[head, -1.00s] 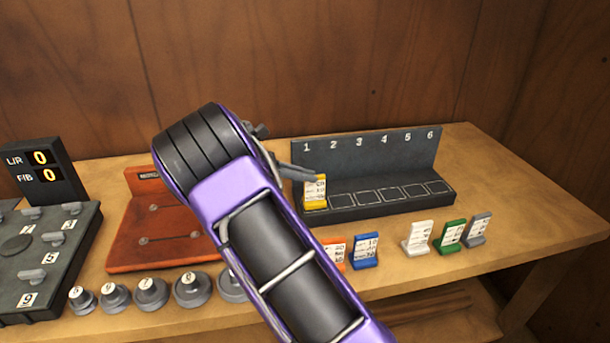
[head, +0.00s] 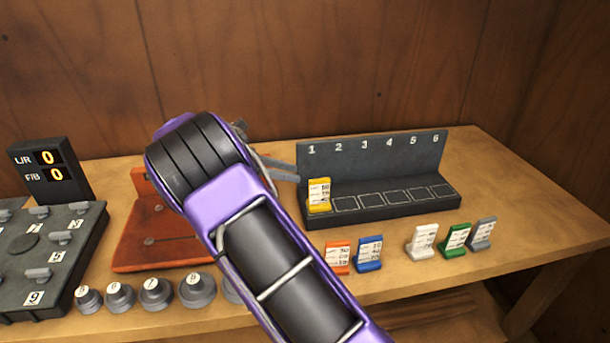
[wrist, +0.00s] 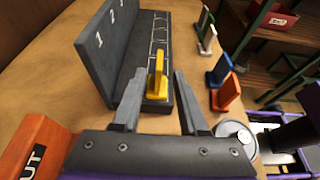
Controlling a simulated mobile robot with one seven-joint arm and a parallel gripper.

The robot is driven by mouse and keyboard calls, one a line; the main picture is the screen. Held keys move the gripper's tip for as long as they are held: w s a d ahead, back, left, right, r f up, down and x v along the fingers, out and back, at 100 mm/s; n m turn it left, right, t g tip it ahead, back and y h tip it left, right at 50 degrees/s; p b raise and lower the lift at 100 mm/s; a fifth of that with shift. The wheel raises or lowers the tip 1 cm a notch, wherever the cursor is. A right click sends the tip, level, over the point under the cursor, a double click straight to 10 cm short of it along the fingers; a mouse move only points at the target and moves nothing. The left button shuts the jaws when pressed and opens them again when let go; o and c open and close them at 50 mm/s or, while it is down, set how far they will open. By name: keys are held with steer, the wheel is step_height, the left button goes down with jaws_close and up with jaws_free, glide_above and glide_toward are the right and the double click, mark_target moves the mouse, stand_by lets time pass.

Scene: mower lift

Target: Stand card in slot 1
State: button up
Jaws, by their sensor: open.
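The yellow card (head: 319,195) stands upright in slot 1 of the dark numbered rack (head: 400,208), at the rack's left end. In the wrist view the yellow card (wrist: 157,78) stands ahead of my gripper, on the rack's ledge. My gripper (wrist: 160,85) is open, its two fingers apart and clear of the card, with nothing held. In the head view one finger of my gripper (head: 284,171) shows just left of the card; the rest is largely hidden behind my arm.
Orange (head: 338,257), blue (head: 369,254), white (head: 421,241), green (head: 455,238) and grey (head: 482,233) cards stand in front of the rack. An orange board (head: 150,235), several round weights (head: 156,292) and a display (head: 50,172) are to the left.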

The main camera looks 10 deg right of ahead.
steer(key=v, duration=0.5)
steer(key=shift+a+r, duration=0.1)
steer(key=shift+a, duration=0.3)
steer(key=shift+r, duration=0.1)
